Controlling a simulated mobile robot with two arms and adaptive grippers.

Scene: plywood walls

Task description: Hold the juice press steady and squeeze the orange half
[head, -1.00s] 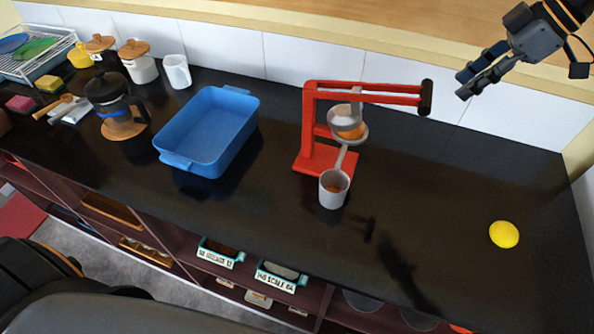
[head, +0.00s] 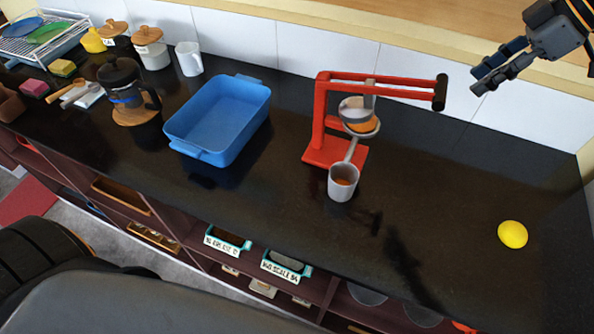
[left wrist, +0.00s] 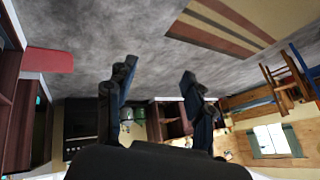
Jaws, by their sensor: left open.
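The red juice press (head: 322,118) stands on the black counter, its lever out to the right and ending in a dark handle (head: 440,92). The orange half (head: 362,126) sits in the press's grey cup, partly hidden under the upper pressing part. A white cup (head: 343,182) with something orange inside stands in front, below the spout. My right gripper (head: 477,80) is open and empty, up and right of the handle, apart from it. My left gripper (left wrist: 158,72) is open and empty in the left wrist view, facing the floor and room, away from the press.
A blue tray (head: 177,144) stands left of the press. A yellow ball-like fruit (head: 513,234) lies at the right. The counter between press and fruit is clear.

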